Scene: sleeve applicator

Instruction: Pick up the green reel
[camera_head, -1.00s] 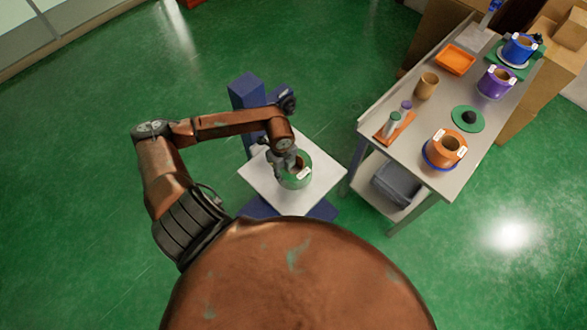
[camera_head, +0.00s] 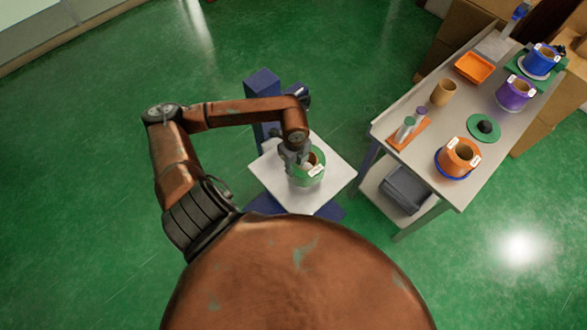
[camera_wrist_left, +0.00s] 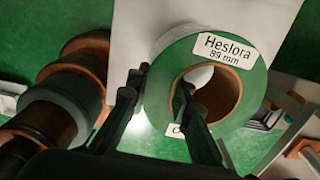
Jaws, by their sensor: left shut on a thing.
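The green reel (camera_head: 313,178) is at the white top plate (camera_head: 273,172) of a blue stand. My left gripper (camera_head: 296,162) comes down on its left side. In the left wrist view, the reel (camera_wrist_left: 237,105) bears a white label reading "Heslora 89 mm". My left gripper (camera_wrist_left: 162,88) is shut on the reel's wall, with one finger outside it and the other in the brown-lined hole. I cannot tell whether the reel touches the plate or hangs just above it. My right gripper is out of view.
A grey table (camera_head: 425,174) on the right bears an orange reel (camera_head: 459,158), a purple reel (camera_head: 514,93), a blue reel (camera_head: 541,61), an orange tray (camera_head: 474,68) and a brown cup (camera_head: 443,92). A grey bin (camera_head: 405,190) sits below. The stand's blue post (camera_head: 262,85) rises behind the plate.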

